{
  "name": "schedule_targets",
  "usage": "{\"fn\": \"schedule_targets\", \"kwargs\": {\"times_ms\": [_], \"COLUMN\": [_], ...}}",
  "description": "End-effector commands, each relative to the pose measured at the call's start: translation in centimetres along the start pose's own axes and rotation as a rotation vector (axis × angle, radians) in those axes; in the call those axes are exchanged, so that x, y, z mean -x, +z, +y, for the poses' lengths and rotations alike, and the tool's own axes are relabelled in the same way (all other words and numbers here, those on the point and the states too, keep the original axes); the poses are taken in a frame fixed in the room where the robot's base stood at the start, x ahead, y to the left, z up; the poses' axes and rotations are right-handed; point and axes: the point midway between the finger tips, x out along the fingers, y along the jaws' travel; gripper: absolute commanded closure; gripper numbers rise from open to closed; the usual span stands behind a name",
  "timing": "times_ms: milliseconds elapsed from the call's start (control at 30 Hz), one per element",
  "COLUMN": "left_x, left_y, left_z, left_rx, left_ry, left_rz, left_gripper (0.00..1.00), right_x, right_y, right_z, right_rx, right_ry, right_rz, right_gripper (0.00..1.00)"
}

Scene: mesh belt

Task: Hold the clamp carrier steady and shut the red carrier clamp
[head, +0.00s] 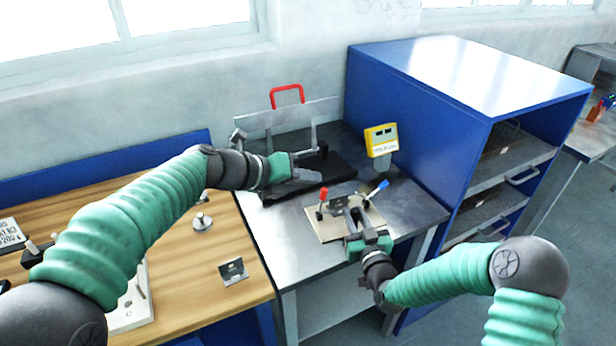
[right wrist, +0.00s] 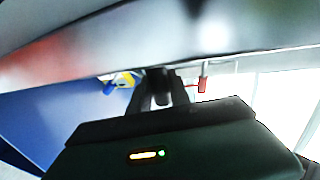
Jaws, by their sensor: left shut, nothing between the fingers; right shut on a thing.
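The clamp carrier (head: 333,230) is a beige plate on the grey metal bench. The red carrier clamp (head: 321,196) is on its left side, its red handle standing roughly upright. The red handle also shows in the right wrist view (right wrist: 202,83). A blue-handled clamp (head: 378,188) is on the carrier's right side. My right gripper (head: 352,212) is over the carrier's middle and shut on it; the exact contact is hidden. My left gripper (head: 312,172) is shut and empty, behind and left of the red clamp, apart from it.
A black fixture (head: 338,175) with a red bail handle (head: 287,94) behind it lies on the bench behind the carrier. A yellow display box (head: 381,139) stands behind right. A blue cabinet (head: 405,120) bounds the right, a wooden table (head: 215,262) the left.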

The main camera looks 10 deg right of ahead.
Motion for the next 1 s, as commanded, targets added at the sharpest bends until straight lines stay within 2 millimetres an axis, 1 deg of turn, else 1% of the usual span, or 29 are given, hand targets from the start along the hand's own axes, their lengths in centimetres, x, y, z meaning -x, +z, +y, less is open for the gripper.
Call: {"fn": "schedule_targets", "kwargs": {"times_ms": [33,67,200,233,267,533,633,667,767,900,1000], "left_x": [0.0,0.0,0.0,0.0,0.0,0.0,0.0,0.0,0.0,0.0,0.0], "left_y": [0.0,0.0,0.0,0.0,0.0,0.0,0.0,0.0,0.0,0.0,0.0], "left_z": [0.0,0.0,0.0,0.0,0.0,0.0,0.0,0.0,0.0,0.0,0.0], "left_rx": [0.0,0.0,0.0,0.0,0.0,0.0,0.0,0.0,0.0,0.0,0.0], "left_ry": [0.0,0.0,0.0,0.0,0.0,0.0,0.0,0.0,0.0,0.0,0.0], "left_rz": [0.0,0.0,0.0,0.0,0.0,0.0,0.0,0.0,0.0,0.0,0.0], "left_gripper": [1.0,1.0,1.0,1.0,1.0,1.0,1.0,1.0,1.0,1.0,1.0], "right_x": [0.0,0.0,0.0,0.0,0.0,0.1,0.8,1.2,3.4,7.2,9.4], "right_y": [0.0,0.0,0.0,0.0,0.0,0.0,0.0,0.0,0.1,0.1,0.1], "right_z": [0.0,0.0,0.0,0.0,0.0,0.0,0.0,0.0,0.0,0.1,0.1], "right_rx": [0.0,0.0,0.0,0.0,0.0,0.0,0.001,0.002,0.001,0.0,-0.001], "right_ry": [0.0,0.0,0.0,0.0,0.0,0.0,-0.001,-0.001,-0.001,0.0,0.001], "right_rz": [0.001,0.001,0.001,0.001,0.001,0.0,0.0,0.0,-0.003,-0.003,-0.003], "right_gripper": [1.0,0.76,0.57,0.53,0.51,0.51,0.51,0.51,0.51,0.51,0.51]}}
